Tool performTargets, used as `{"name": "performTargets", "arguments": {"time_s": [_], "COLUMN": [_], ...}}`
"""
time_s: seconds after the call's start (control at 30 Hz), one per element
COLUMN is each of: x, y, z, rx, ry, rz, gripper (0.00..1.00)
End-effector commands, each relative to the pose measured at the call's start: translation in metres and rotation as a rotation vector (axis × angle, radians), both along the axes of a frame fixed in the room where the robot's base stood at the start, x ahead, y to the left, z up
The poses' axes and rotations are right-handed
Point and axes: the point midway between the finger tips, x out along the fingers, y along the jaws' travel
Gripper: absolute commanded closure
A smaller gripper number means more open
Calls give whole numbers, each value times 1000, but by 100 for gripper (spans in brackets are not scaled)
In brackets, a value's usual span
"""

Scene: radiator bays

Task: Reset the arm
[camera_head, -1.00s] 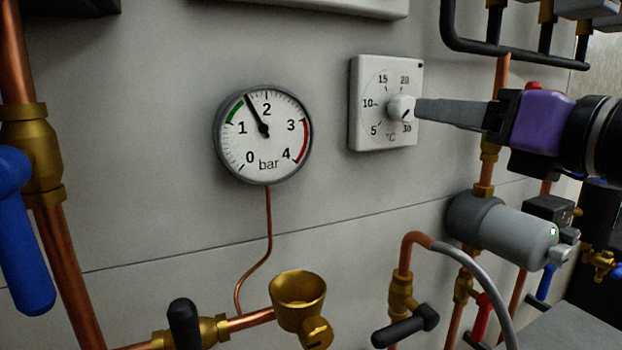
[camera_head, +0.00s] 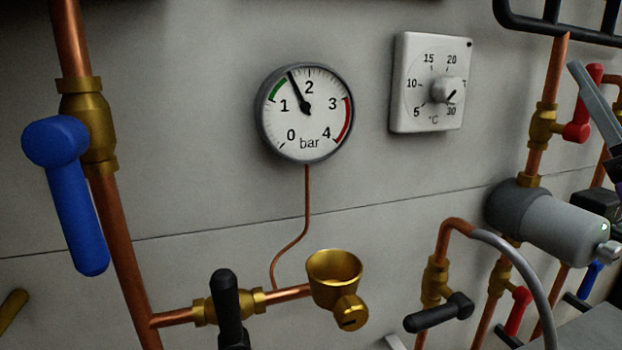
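A grey finger of my gripper (camera_head: 596,105) shows at the right edge, angled down and out of the frame. The rest of the gripper is cut off, so its opening cannot be judged. The white thermostat (camera_head: 402,110) is on the wall to the left of the finger, and the finger is apart from it in the picture. Its knob (camera_head: 444,90) has its dark mark towards 30.
A pressure gauge (camera_head: 306,130) reads between 1 and 2 bar. Blue-handled (camera_head: 75,215) and red-handled (camera_head: 577,132) valves sit on copper pipes. A grey cylinder (camera_head: 560,228), black lever (camera_head: 437,313) and brass cup (camera_head: 333,280) stand out lower down.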

Motion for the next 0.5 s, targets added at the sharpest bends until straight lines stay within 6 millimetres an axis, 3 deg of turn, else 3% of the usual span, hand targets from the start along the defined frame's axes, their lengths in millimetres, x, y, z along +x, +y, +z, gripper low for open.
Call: {"name": "performTargets", "arguments": {"time_s": [0.27, 0.5], "x": [-8, -22], "y": [-26, -26], "z": [-85, -171], "rx": [411, 686], "ry": [15, 63], "rz": [162, 245], "gripper": [44, 44]}}
